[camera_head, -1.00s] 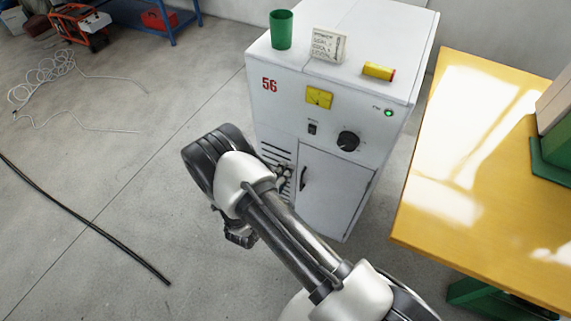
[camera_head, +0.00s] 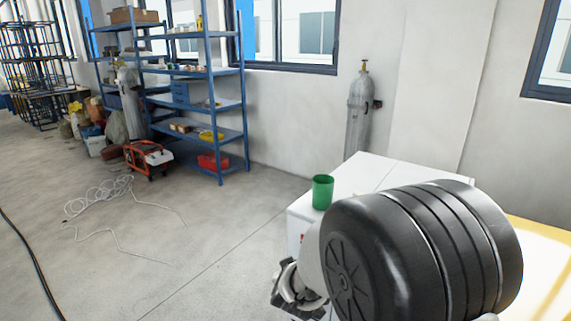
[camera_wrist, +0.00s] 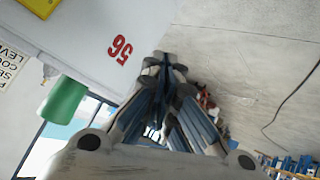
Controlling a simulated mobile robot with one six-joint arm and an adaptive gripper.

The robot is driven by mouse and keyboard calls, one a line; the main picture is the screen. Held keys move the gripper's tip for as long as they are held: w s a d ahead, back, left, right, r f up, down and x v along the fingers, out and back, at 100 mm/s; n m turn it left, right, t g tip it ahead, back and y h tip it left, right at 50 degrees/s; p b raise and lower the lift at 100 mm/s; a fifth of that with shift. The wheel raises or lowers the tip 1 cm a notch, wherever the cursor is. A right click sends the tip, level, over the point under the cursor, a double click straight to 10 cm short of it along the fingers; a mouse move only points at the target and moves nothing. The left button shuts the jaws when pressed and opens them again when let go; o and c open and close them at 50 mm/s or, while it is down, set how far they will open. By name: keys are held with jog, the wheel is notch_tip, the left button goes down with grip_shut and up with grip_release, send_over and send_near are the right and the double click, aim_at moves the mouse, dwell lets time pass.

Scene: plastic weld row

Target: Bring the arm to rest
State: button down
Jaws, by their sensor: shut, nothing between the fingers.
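My arm's large dark wrist joint fills the lower right of the head view. My gripper (camera_head: 293,291) shows partly behind it, at the left front side of the white cabinet (camera_head: 362,175). In the wrist view my gripper (camera_wrist: 168,66) has its fingers shut together with nothing between them. The white cabinet (camera_wrist: 75,60) with the red number 56 is close beside the fingers there, apart from them as far as I can tell.
A green cup (camera_head: 322,192) stands on the cabinet top; it also shows in the wrist view (camera_wrist: 64,99). A yellow table (camera_head: 545,250) lies to the right. Blue shelves (camera_head: 217,140), a gas cylinder (camera_head: 359,110) and an orange machine (camera_head: 148,158) stand behind. The left floor is mostly open.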

jog(key=s+d+r+m+g+y, duration=0.1)
jog(key=s+d+r+g+y, duration=0.15)
jog(key=s+r, duration=0.9)
jog(key=s+d+m+g, duration=0.1)
jog(key=s+d, duration=0.2)
jog(key=s, duration=0.5)
jog(key=s+d+m+g+h, duration=0.1)
jog(key=s+d, duration=0.2)
jog(key=s, duration=0.4)
jog(key=s+d+r+m+g+h, duration=0.1)
jog(key=s+d, duration=0.2)
jog(key=s, duration=0.5)
jog(key=shift+s+d+m, duration=0.3)
jog(key=shift+d+m, duration=0.05)
jog(key=shift+m, duration=0.05)
jog(key=shift+r+h, duration=0.15)
jog(key=shift+h, duration=0.1)
